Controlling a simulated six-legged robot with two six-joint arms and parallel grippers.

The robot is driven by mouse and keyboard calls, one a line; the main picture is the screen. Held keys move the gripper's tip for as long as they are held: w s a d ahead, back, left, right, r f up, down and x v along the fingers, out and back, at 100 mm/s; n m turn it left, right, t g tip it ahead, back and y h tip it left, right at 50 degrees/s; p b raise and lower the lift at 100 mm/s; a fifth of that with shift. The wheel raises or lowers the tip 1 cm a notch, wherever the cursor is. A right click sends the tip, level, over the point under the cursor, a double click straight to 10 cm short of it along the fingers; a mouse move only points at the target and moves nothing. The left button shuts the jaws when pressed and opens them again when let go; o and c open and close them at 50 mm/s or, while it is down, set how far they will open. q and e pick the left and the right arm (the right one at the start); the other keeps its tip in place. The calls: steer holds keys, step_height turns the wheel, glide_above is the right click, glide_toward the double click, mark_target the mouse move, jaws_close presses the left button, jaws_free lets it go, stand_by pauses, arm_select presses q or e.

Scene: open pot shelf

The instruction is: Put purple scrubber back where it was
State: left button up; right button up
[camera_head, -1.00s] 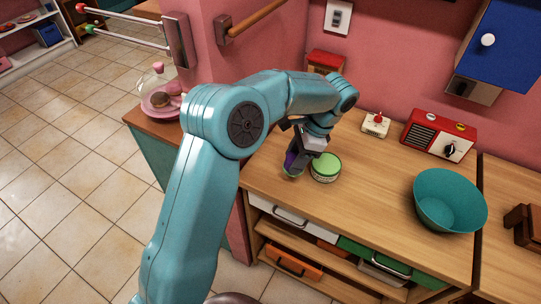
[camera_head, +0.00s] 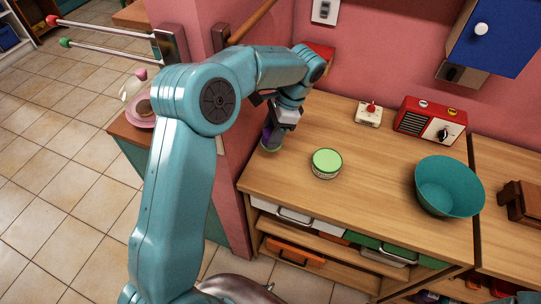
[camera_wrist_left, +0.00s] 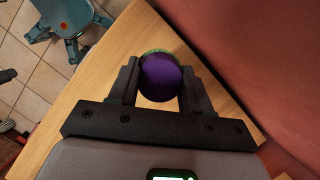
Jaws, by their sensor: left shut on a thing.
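The purple scrubber (camera_wrist_left: 160,78) is between the two dark fingers of my left gripper (camera_wrist_left: 158,92) in the left wrist view, with a green rim showing at its far edge. The left gripper is shut on it. In the head view the left gripper (camera_head: 274,132) is at the left end of the wooden counter (camera_head: 370,172), by the pink wall. The scrubber shows there as a small purple patch (camera_head: 267,133), partly hidden by the gripper. I cannot tell whether it touches the counter. My right gripper is not in view.
A teal bowl (camera_head: 450,186), a red radio (camera_head: 430,121) and a small white scale-like item (camera_head: 369,113) are farther right. The counter between is clear.

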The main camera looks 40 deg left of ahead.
arm_select(q)
step_height(320, 180, down, 6)
steer(key=shift+d+r, duration=0.15)
steer(key=shift+r, duration=0.1)
step_height(320, 180, down, 3)
steer(key=shift+d+f+p, duration=0.1)
steer(key=shift+p, duration=0.35)
steer(key=shift+w+f, duration=0.1)
steer(key=shift+f, duration=0.05)
steer(key=o, duration=0.9)
steer(key=shift+f, duration=0.1)
steer(key=shift+c, duration=0.2)
steer(key=o, duration=0.4)
steer(key=shift+c, duration=0.2)
